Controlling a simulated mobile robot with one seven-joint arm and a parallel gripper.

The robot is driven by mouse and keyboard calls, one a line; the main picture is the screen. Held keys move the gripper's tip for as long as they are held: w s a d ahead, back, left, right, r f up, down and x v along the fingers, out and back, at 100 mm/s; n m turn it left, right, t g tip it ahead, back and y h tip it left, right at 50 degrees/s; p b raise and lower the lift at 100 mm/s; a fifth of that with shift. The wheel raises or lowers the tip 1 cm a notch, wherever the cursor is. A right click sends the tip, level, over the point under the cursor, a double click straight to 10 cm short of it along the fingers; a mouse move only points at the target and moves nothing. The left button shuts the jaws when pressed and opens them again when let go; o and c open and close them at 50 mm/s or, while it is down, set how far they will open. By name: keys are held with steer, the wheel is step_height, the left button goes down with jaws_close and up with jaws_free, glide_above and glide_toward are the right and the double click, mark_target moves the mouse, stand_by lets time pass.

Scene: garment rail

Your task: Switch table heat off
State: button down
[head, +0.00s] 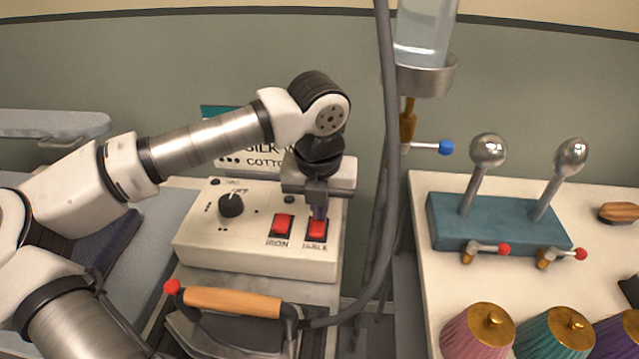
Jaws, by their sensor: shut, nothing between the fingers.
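The cream control box (255,258) stands at the middle of the head view, with a black dial (231,205) at its left. Two red rocker switches sit on its sloped face: the one labelled IRON (282,225) and the one labelled TABLE (316,231). My gripper (319,212) is shut and empty, pointing down, with its fingertips at the upper part of the TABLE switch. I cannot tell whether they touch it. The fingers partly hide the switch's top end, and its rocker position is not clear.
An iron (232,302) with a wooden handle stands in front of the box. A grey hose (388,150) hangs close to the right of my gripper. A teal block (495,222) with two metal-ball posts and several thread cones (478,335) are on the right table.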

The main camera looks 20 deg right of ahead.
steer(key=shift+f, duration=0.3)
steer(key=shift+w+f+b, duration=0.1)
steer(key=shift+f+b, duration=0.3)
steer(key=shift+b, duration=0.3)
steer(key=shift+r, duration=0.2)
steer(key=shift+s+a+r, duration=0.1)
steer(key=shift+s+a, duration=0.2)
steer(key=shift+s, duration=0.4)
